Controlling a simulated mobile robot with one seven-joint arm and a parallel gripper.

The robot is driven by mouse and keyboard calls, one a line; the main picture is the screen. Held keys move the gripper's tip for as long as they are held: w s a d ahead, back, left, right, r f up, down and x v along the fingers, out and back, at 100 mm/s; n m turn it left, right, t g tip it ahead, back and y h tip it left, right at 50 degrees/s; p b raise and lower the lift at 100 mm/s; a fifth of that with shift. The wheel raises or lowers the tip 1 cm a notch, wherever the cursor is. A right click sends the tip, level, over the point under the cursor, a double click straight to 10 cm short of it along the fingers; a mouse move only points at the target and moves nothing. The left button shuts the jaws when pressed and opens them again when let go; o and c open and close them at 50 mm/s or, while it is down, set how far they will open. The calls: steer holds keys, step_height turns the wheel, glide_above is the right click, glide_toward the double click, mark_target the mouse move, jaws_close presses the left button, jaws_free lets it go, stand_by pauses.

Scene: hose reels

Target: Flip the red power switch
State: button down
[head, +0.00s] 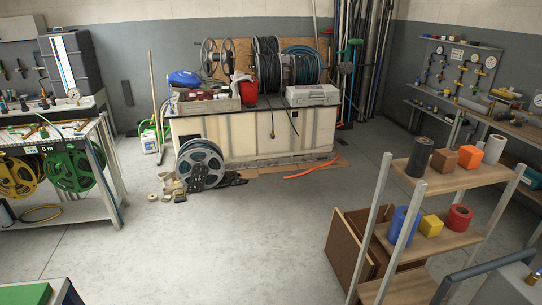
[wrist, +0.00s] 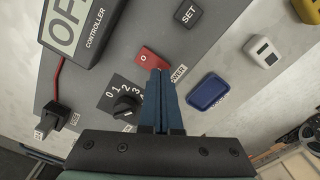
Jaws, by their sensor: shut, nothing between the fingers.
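The red power switch (wrist: 149,56) is a small rocker on a grey panel (wrist: 225,60), at the upper middle of the wrist view. A white ring mark shows on its left end, and a partly covered label, seemingly "POWER", lies at its right. My gripper (wrist: 158,75) has its dark blue fingers together with nothing between them. The fingertips overlap the lower right edge of the switch in the picture; I cannot tell whether they touch it. In the head view I cannot make out the switch or my gripper.
Around the switch are a numbered dial (wrist: 126,106), a SET button (wrist: 188,13), a blue button (wrist: 208,93), a controller display (wrist: 72,25) and a red cable (wrist: 58,78) into a plug. A yellow part (wrist: 306,10) is at the right. The head view shows open floor (head: 220,240) and a shelf (head: 460,180).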

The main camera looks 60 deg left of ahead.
steer(key=shift+f+b, duration=0.45)
steer(key=shift+f, duration=0.25)
stand_by(0.3)
step_height(320, 180, up, 7)
steer(key=p, duration=0.7)
steer(key=shift+p, duration=0.35)
stand_by(0.4)
